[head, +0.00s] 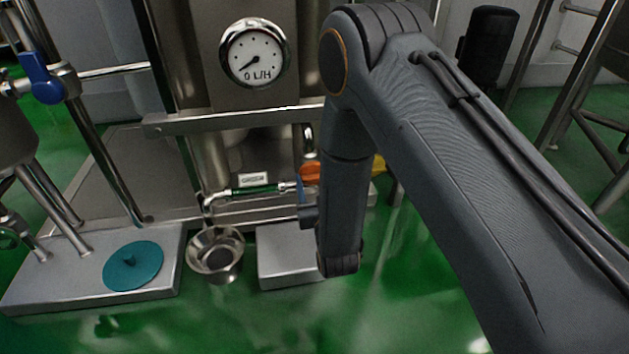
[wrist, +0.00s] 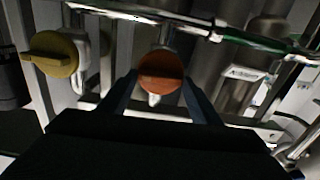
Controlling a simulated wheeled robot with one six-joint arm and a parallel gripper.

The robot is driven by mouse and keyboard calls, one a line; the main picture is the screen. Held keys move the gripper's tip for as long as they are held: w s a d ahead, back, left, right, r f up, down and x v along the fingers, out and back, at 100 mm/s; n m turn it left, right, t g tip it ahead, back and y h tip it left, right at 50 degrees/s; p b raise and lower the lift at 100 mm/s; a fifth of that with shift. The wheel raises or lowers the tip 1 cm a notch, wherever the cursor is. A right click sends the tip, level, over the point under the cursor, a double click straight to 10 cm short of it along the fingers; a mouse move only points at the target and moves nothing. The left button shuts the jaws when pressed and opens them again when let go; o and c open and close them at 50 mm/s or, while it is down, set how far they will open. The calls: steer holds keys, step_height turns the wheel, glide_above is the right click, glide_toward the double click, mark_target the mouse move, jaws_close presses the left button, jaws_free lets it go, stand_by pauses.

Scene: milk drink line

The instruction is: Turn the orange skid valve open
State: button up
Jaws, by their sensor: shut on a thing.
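The orange skid valve (head: 311,169) shows in the head view beside my forearm, on pipework under the gauge, and is partly hidden by my arm. In the wrist view its round orange handle (wrist: 160,66) is between the two dark fingers of my gripper (wrist: 162,88). My gripper is shut on this handle. A small pale tip shows below the handle. In the head view my gripper is mostly hidden behind my arm.
A yellow valve (wrist: 50,53) is left of the orange one. A green-banded pipe (head: 254,190) runs just left of it. A round gauge (head: 255,54) marked L/H is above, its needle at lower left. A steel bowl (head: 216,252) and a teal disc (head: 133,266) are lower left.

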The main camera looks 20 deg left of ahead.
steer(key=n+p, duration=0.3)
steer(key=shift+s+a+r+p, duration=0.1)
steer(key=shift+p, duration=0.25)
steer(key=n+p, duration=0.4)
steer(key=n, duration=0.2)
steer(key=shift+s+a, duration=0.1)
steer(key=n+p, duration=0.3)
steer(key=n, duration=0.1)
steer(key=shift+f, duration=0.2)
steer(key=shift+f+n+p, duration=0.15)
steer(key=shift+n+p, duration=1)
steer(key=shift+n, duration=1.05)
steer(key=o, duration=0.9)
steer(key=shift+o, duration=0.2)
